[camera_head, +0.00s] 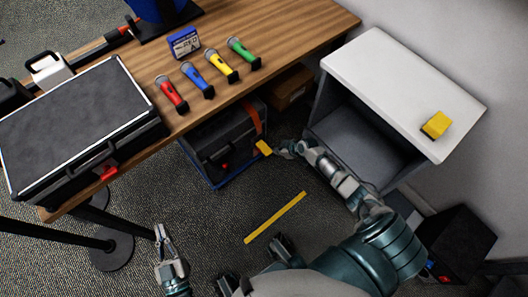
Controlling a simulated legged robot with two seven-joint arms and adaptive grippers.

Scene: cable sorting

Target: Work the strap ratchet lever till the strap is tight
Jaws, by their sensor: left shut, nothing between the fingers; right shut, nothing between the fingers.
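A dark case (215,132) sits on a low blue-framed base (218,185) under the table. An orange strap (253,120) runs over its right side. The yellow ratchet lever (263,148) sticks out at the case's right front edge. My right gripper (279,147) is shut and empty just right of the lever; I cannot tell whether it touches it. The ratchet body and the strap's lower end are hard to make out. My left gripper (160,231) is shut and empty, low over the carpet at the lower left, well away from the case.
The wooden table (290,38) carries a large flight case (70,115), several coloured microphones (171,95) and a small blue box (184,43). A grey cabinet (395,75) with a yellow block (436,125) stands right of my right arm. A yellow strip (275,217) lies on open carpet.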

